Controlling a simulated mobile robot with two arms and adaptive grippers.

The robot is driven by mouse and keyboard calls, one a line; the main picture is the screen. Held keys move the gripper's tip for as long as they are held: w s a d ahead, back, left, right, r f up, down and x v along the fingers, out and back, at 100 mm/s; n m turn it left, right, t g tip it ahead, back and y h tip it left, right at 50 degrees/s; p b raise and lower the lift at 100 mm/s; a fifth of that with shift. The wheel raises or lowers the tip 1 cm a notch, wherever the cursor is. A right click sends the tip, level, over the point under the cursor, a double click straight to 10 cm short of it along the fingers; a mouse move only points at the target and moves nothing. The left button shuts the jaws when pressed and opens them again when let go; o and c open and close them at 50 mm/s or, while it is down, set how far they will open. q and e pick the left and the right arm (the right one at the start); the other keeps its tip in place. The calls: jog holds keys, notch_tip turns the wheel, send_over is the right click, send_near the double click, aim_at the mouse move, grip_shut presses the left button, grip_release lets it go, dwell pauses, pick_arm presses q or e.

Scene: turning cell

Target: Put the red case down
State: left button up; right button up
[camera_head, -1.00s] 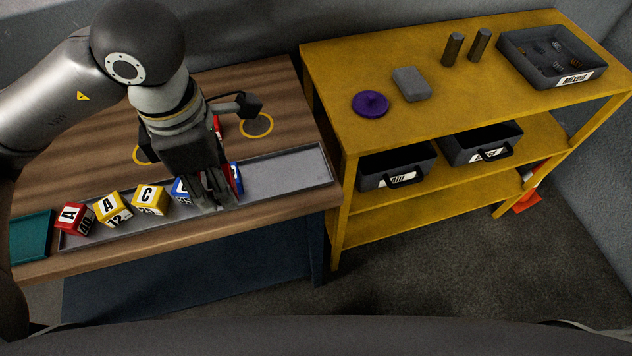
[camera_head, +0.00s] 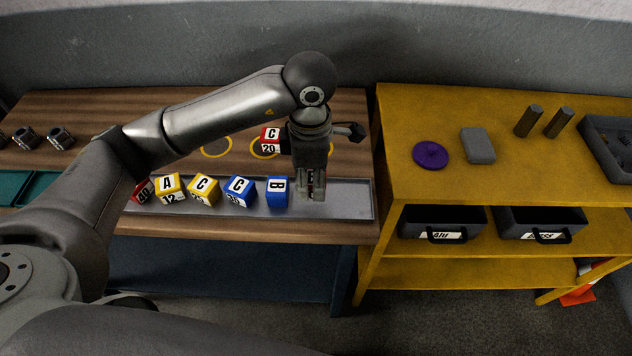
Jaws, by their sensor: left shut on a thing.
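My left gripper (camera_head: 311,193) is over the right part of the long grey tray (camera_head: 352,200), pointing down. It is shut on a red case (camera_head: 311,176), of which only a small sliver shows between the fingers. I cannot tell whether the case touches the tray floor. Left of it in the tray are a blue B case (camera_head: 277,191), a blue C case (camera_head: 239,190), two yellow cases (camera_head: 204,189) (camera_head: 171,188) and a partly hidden red case (camera_head: 143,191). Another red case (camera_head: 270,141), marked C 20, stands behind the tray at a yellow ring. My right gripper is not in view.
The tray's right end is bare. Yellow rings (camera_head: 216,147) mark the wooden table (camera_head: 345,110). A yellow shelf (camera_head: 400,110) to the right holds a purple disc (camera_head: 430,154), a grey block (camera_head: 478,146), two dark cylinders (camera_head: 528,121) and black bins (camera_head: 442,222).

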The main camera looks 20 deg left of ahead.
pick_arm(q)
jog(key=shift+w+d+f, duration=0.1)
jog(key=shift+w+f, duration=0.65)
jog(key=shift+f, duration=0.15)
jog(key=shift+f+p, duration=0.4)
jog(key=shift+p, duration=0.15)
notch_tip(320, 180, down, 2)
jog(key=shift+f+p, duration=0.2)
jog(key=shift+p, duration=0.3)
jog(key=shift+w+f, duration=0.1)
jog(key=shift+f+b, duration=0.15)
jog(key=shift+b, duration=0.15)
jog(key=o, duration=1.1)
